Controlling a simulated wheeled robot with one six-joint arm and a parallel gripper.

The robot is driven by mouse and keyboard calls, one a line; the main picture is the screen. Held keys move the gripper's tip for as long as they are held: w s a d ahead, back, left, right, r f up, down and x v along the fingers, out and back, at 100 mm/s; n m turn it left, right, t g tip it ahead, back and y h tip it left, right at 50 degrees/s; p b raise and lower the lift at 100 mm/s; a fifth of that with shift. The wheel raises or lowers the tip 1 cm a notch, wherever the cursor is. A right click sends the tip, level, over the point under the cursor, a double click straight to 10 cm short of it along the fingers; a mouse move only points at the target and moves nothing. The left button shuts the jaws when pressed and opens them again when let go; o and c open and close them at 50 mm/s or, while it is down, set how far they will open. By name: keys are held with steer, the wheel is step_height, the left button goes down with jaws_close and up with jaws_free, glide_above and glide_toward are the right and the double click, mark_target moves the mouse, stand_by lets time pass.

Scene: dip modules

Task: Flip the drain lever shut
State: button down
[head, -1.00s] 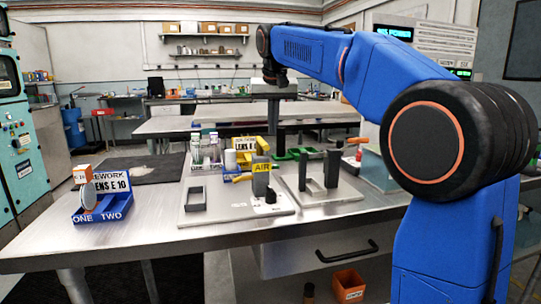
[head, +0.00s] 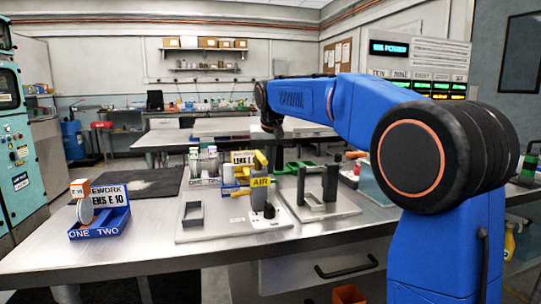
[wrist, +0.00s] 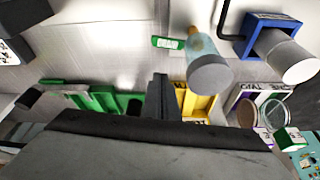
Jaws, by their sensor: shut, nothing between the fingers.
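I cannot single out the drain lever with certainty. A grey block with a yellow AIR label (head: 262,182) and a yellow handle (head: 260,160) stands on a light plate on the bench. A small red-orange handle (head: 356,155) shows farther right, behind a dark upright frame (head: 330,183). My gripper (head: 278,152) points down behind the AIR block, apart from it as far as I can tell. In the wrist view my gripper's fingers (wrist: 160,82) are shut and empty, with a green tray (wrist: 105,103) and a yellow tray (wrist: 194,101) beyond. The gripper body hides the lower part.
A blue two-slot holder (head: 103,222) stands at the left of the bench (head: 130,255). A grey open box (head: 193,214) sits on the left plate. Vials (head: 212,160) stand behind. In the wrist view a grey-capped bottle (wrist: 205,68) and a green label (wrist: 167,43) show. The front edge is clear.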

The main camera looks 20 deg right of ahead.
steer(key=shift+s+a+f, duration=0.15)
steer(key=shift+s, duration=0.8)
steer(key=shift+s+a+f, duration=0.15)
steer(key=shift+s, duration=0.8)
